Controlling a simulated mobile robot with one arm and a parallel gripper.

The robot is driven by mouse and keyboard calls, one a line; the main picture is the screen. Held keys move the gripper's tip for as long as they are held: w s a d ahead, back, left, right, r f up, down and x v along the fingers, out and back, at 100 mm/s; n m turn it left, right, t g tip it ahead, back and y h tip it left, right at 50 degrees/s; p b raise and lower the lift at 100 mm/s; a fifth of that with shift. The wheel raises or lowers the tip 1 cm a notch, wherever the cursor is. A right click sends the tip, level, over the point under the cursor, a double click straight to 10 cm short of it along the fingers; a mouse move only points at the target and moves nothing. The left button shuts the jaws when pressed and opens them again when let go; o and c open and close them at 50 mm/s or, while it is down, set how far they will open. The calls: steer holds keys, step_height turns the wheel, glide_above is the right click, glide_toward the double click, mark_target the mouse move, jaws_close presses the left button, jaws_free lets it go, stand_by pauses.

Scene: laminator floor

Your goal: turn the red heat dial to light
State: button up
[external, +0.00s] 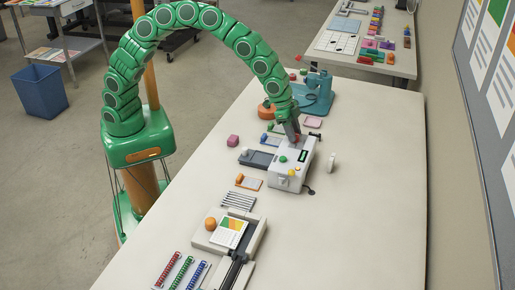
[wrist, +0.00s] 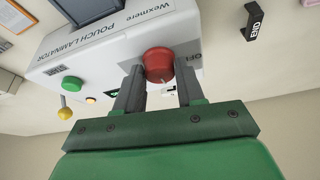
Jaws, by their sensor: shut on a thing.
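The white pouch laminator (external: 285,177) stands on the long table. In the wrist view it (wrist: 75,50) fills the upper middle, lettered "POUCH LAMINATOR". Its red heat dial (wrist: 158,60) sits between the two grey fingers of my gripper (wrist: 158,76), which is shut on it. A label partly hidden beside the dial seems to read "OFF"; I see no "light" mark and cannot tell the dial's setting. In the external view my gripper (external: 294,132) reaches down onto the laminator's far end.
A black "END" block (wrist: 253,20) lies nearby. A blue-green machine (external: 316,93) stands behind, a paper trimmer (external: 253,240) in front.

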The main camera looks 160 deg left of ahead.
steer(key=shift+m+h, duration=0.3)
steer(key=shift+m, duration=0.3)
steer(key=o, duration=1)
steer(key=shift+r, duration=0.1)
steer(key=shift+v, duration=3.8)
